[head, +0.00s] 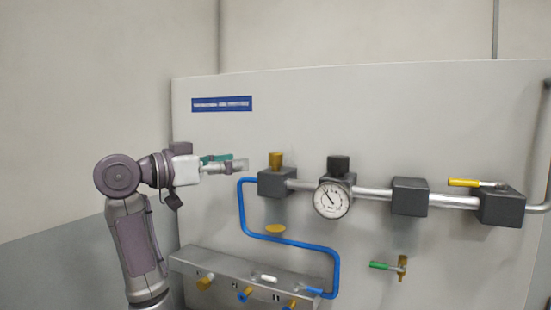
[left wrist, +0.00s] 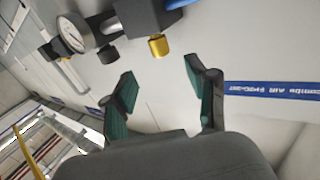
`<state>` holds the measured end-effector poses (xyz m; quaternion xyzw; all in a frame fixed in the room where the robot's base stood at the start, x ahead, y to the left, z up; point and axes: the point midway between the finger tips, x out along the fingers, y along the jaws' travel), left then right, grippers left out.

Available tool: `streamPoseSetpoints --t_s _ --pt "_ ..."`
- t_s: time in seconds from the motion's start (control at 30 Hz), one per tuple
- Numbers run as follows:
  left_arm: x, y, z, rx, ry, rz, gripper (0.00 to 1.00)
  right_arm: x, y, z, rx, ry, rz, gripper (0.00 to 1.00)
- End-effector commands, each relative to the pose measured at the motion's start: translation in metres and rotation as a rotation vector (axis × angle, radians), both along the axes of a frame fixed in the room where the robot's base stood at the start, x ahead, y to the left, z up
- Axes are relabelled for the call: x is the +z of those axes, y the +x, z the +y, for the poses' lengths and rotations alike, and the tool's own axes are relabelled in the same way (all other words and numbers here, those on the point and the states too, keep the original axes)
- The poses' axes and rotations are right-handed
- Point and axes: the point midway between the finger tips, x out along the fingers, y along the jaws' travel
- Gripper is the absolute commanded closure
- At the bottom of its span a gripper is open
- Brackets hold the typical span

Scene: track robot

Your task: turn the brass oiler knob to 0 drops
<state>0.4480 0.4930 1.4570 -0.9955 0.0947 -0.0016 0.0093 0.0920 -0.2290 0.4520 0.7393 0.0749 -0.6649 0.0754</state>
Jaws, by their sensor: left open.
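The brass oiler knob (head: 276,160) stands upright on top of a dark block (head: 275,183) at the left end of the pipe line on the panel. In the left wrist view the brass knob (left wrist: 158,46) shows beyond the fingertips, roughly centred between them. My left gripper (head: 238,163) is open and empty, just left of the knob at about its height. Its two teal-padded fingers also show apart in the left wrist view (left wrist: 160,72), with a gap between them and the knob. Any drop marks on the knob are too small to read. My right gripper is not in view.
Right of the knob are a black knob (head: 339,163), a round gauge (head: 332,199) and a yellow-handled valve (head: 464,182). A blue hose (head: 290,240) runs below to a grey manifold (head: 225,267). A green-handled valve (head: 385,266) sits lower right. The panel above the knob is clear.

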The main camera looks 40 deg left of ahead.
Motion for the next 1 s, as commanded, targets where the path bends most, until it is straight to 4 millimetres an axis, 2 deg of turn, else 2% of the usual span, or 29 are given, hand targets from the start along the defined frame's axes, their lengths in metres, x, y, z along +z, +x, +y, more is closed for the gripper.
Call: streamPoseSetpoints --t_s 0.03,0.3,0.5,0.7,0.97,1.0 --pt "0.004 0.011 -0.003 -0.006 -0.005 0.002 0.42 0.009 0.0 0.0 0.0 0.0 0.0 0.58" --pt "0.005 0.068 -0.014 -0.005 -0.006 0.002 0.42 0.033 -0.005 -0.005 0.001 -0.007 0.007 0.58" --pt "0.003 0.098 -0.019 -0.003 -0.004 0.001 0.42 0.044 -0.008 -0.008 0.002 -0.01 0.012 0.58" --pt "0.001 0.11 -0.022 -0.001 0.0 0.001 0.42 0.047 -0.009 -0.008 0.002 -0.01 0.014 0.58" --pt "0.0 0.111 -0.022 -0.001 0.0 0.0 0.42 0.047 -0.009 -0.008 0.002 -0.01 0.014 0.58" --pt "0.0 0.111 -0.022 -0.001 0.0 0.0 0.47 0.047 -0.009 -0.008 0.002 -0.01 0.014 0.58"
